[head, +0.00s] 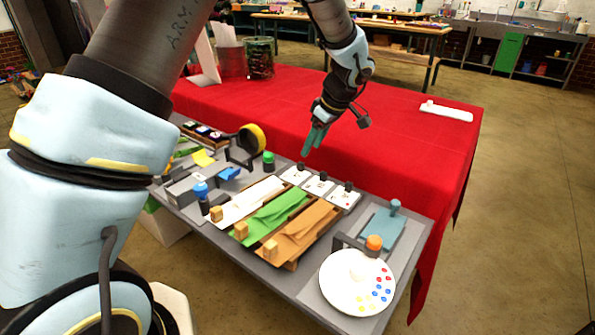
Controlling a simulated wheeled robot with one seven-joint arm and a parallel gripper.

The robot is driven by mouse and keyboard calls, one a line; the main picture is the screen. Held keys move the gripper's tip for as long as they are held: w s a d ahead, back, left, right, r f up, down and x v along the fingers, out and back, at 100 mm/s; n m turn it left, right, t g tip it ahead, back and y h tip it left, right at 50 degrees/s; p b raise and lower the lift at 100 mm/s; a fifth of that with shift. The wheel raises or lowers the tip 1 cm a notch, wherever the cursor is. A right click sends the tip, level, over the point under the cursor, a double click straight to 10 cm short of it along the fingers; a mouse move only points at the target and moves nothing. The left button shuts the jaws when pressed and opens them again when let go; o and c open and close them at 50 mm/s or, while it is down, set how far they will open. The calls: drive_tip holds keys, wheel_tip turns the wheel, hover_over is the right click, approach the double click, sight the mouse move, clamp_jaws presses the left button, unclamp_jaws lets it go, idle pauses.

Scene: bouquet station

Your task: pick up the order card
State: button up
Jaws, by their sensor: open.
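Three small white cards with dark knobs and small printed marks lie in a row on the grey work surface in the head view: a left card (292,178), a middle card (315,188) and a right card (340,202). I cannot tell which of them, if any, is the order card. My gripper (309,143) has teal fingers and points down, above and just behind the left and middle cards. It appears apart from them. It is open, and no object shows between its fingers.
Paper trays in white, green (268,219) and brown (302,232) lie in front of the cards. A round paint-dotted plate (345,295) sits front right, beside a blue-grey board (383,235). A tape roll (252,139) stands left. The red-covered table (410,145) behind is mostly clear.

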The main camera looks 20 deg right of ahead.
sight(302, 163)
drive_tip(key=shift+x, duration=0.9)
drive_tip(key=shift+w+a+f+p, duration=0.25)
drive_tip(key=shift+f+p, duration=0.25)
drive_tip(key=shift+p, duration=0.15)
drive_tip(key=shift+p+x, duration=1)
drive_tip(key=shift+x, duration=1.2)
clamp_jaws()
